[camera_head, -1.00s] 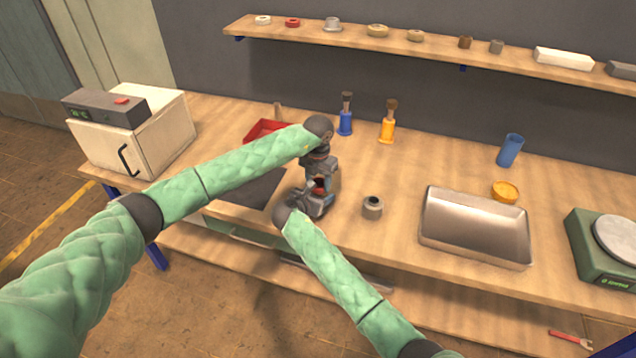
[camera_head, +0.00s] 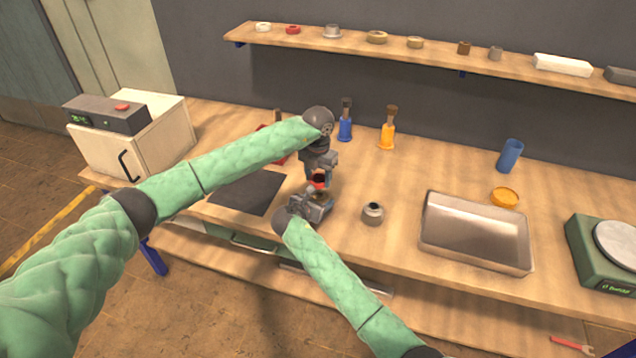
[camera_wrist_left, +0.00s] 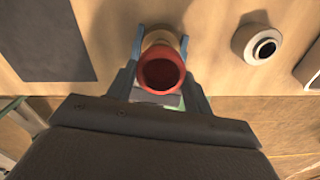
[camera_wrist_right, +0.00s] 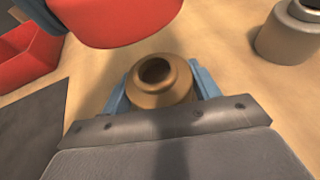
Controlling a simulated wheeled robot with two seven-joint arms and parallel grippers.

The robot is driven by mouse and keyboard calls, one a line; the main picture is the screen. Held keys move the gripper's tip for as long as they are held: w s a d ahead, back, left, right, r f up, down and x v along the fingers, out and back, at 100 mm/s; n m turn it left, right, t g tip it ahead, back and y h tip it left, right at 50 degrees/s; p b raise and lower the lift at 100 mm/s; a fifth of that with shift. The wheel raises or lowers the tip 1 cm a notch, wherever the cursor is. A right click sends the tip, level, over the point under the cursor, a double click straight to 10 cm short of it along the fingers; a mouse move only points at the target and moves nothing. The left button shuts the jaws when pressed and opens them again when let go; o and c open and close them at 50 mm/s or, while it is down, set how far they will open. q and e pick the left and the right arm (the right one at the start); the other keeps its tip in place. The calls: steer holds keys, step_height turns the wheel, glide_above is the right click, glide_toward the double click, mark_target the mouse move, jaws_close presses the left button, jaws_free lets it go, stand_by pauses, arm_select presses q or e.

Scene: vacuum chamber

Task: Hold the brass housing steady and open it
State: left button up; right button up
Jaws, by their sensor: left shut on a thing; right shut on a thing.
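The brass housing (camera_wrist_right: 160,85) shows in the right wrist view, upright, with a dark round hole in its top. My right gripper (camera_head: 318,202) is shut on it, with a blue fingertip on either side. A red cap (camera_wrist_left: 161,72) with a dark hollow is between the fingers of my left gripper (camera_wrist_left: 160,45), which is shut on it. The red cap also shows in the head view (camera_head: 319,179), above the right gripper. In the right wrist view the cap is apart from the housing's top. The arms hide most of the housing in the head view.
A grey round container (camera_head: 373,213) stands just right of the grippers. A metal tray (camera_head: 475,259) lies farther right, with a green scale (camera_head: 590,262) beyond. A dark mat (camera_head: 245,193) and a red bin (camera_wrist_right: 25,55) are on the left. A shelf (camera_head: 440,55) runs behind.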

steer(key=o, duration=1.5)
